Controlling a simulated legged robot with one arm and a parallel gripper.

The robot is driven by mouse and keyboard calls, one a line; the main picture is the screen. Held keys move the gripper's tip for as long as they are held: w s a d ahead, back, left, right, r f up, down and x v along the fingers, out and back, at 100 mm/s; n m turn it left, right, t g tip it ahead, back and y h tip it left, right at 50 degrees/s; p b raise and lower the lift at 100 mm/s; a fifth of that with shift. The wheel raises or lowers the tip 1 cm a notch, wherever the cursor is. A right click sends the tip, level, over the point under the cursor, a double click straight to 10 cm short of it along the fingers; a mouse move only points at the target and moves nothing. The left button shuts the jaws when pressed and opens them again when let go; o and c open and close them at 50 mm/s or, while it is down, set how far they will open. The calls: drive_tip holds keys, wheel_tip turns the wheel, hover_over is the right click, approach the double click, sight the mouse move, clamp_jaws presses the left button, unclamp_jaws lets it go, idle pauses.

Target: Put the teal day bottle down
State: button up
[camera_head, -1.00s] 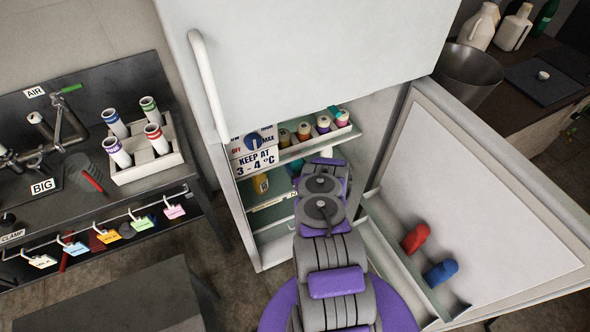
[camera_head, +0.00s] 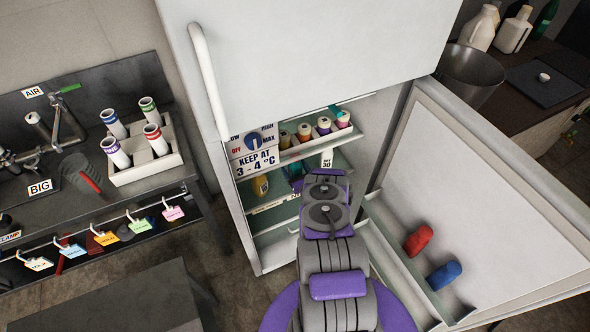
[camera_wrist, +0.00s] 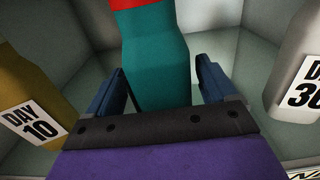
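The teal day bottle (camera_wrist: 157,65) with a red band near its top stands upright on a pale shelf in the wrist view. My gripper (camera_wrist: 160,75) has one blue finger on each side of it. The fingers are apart, with a narrow gap showing at the right side; contact on the left is unclear. In the head view my arm reaches into the open fridge (camera_head: 300,30), and my gripper is mostly hidden behind my wrist. A bit of teal shows beside it, too small to tell clearly.
A yellow bottle labelled DAY 10 (camera_wrist: 30,85) is left of the teal one, a white DAY 30 bottle (camera_wrist: 300,75) right. The open fridge door (camera_head: 480,190) holds red (camera_head: 418,239) and blue (camera_head: 444,274) items.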

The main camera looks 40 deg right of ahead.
drive_tip(key=shift+a, duration=0.1)
drive_tip(key=v, duration=1.2)
drive_tip(key=shift+p, duration=0.4)
